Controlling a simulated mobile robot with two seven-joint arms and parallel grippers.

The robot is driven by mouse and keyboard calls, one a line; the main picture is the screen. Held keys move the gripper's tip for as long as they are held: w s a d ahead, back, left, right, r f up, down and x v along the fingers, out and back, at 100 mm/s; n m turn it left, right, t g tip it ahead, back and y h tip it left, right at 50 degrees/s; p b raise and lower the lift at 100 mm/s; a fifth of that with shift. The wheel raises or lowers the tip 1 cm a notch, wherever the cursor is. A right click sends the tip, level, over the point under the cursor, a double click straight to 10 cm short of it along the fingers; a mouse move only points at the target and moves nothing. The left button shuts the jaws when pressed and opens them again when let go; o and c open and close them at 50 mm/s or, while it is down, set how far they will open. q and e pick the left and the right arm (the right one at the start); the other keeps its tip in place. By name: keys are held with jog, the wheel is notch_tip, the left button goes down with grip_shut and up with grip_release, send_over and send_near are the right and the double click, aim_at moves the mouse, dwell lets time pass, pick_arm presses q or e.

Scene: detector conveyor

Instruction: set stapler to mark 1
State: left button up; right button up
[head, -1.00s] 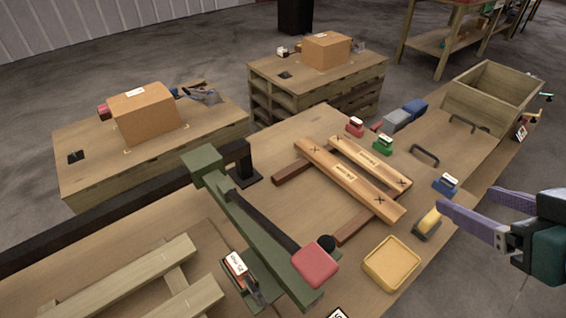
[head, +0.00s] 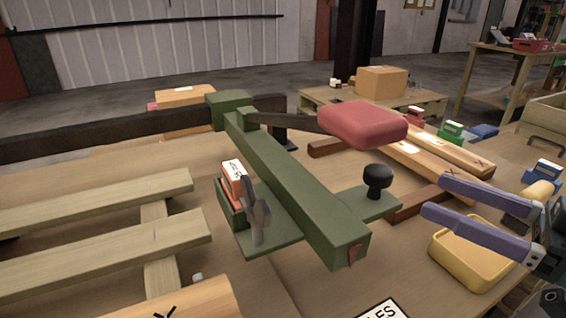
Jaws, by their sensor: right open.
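A long green tool with a red pad (head: 365,122) on a dark lever, likely the stapler (head: 295,190), lies across the bench. Its green base carries a black knob (head: 378,180). A wooden plank with a dark X mark (head: 482,163) lies behind it at the right; another wooden piece with a dark X (head: 165,312) shows at the bottom left edge. I cannot read which mark is 1. My right gripper (head: 437,198) is open and empty, right of the green tool, in front of the yellow tray (head: 448,268) in the picture. My left gripper is not in view.
A white-and-orange box (head: 233,178) and a grey plier-like tool (head: 255,212) are beside the green tool. Pale slats (head: 95,210) lie at the left. Small red, green and blue items stand at the right. A cut-off label (head: 385,308) lies at the front.

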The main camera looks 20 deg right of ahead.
aim_at(379, 170)
jog(key=x, duration=0.9)
jog(key=shift+w+a+r, duration=0.1)
jog(key=shift+w, duration=0.2)
grip_shut()
dwell(1.0)
